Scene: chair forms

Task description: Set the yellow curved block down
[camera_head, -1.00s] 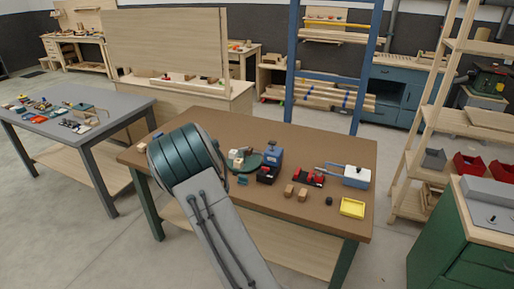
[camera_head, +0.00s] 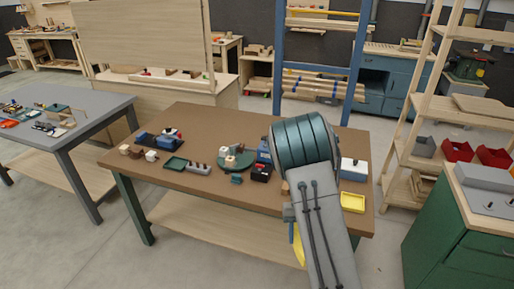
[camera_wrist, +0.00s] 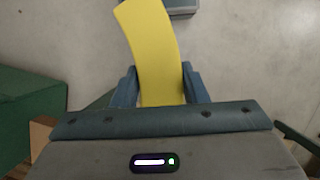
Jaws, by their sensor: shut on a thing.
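The yellow curved block (camera_wrist: 150,45) is between the two fingers of my gripper (camera_wrist: 160,88) in the wrist view, reaching away from them over grey floor. My gripper is shut on it. In the head view, part of the yellow curved block (camera_head: 298,245) shows just left of my forearm, at the front side of the brown table (camera_head: 205,120) and lower than its top. My arm hides most of my gripper there. I see no surface touching the block.
The brown table bears a green round plate (camera_head: 236,160), a dark green tray (camera_head: 175,165), a yellow tray (camera_head: 352,202) and several small parts. Its left and back areas have bare room. A green cabinet (camera_head: 460,235) stands right, a grey table (camera_head: 75,110) left.

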